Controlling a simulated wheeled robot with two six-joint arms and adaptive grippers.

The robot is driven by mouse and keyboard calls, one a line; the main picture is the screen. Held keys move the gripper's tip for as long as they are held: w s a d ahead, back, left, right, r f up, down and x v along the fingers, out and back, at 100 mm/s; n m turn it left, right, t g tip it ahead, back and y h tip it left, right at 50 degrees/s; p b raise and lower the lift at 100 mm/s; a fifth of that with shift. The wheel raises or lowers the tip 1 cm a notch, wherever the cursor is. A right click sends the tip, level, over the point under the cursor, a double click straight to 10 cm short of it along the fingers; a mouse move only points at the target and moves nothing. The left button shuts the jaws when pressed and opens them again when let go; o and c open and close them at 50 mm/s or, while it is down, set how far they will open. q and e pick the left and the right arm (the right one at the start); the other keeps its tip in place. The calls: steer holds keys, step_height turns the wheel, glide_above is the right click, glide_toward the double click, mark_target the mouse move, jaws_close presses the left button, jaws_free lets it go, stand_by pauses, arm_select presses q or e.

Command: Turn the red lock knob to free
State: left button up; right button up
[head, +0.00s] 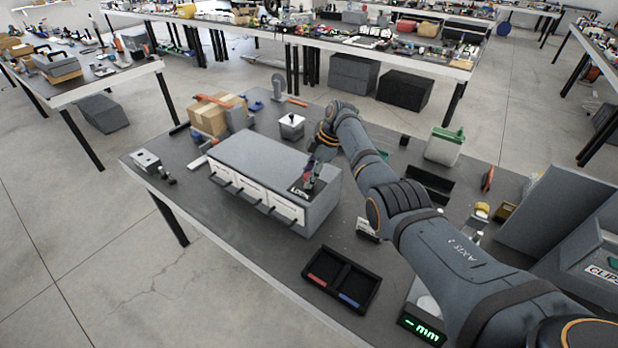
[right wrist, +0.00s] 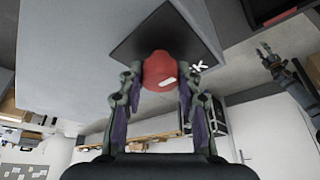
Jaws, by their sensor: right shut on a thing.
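The red lock knob (right wrist: 160,68) sits on a dark plate (right wrist: 150,35) with a white letter K beside it in the right wrist view. A short white mark lies on the knob's lower side, slightly tilted. My right gripper (right wrist: 160,82) is shut on the knob, one finger on each side. In the head view, my right gripper (head: 311,174) reaches down to the lock plate (head: 300,192) on top of the grey cabinet (head: 262,158), at its right end. The fingers mostly hide the knob there.
The cabinet front has white drawers (head: 252,192) with dark handles. A black two-part tray (head: 342,278) lies in front. A cardboard box (head: 216,114) stands behind to the left, a green-lidded tub (head: 444,146) to the right. The dark tabletop (head: 270,250) is clear before the cabinet.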

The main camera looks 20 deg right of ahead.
steer(key=shift+w+r, duration=0.1)
steer(key=shift+r, duration=0.05)
steer(key=o, duration=1.2)
steer(key=v, duration=1.1)
steer(key=shift+d+r, duration=0.25)
steer(key=shift+r, duration=0.1)
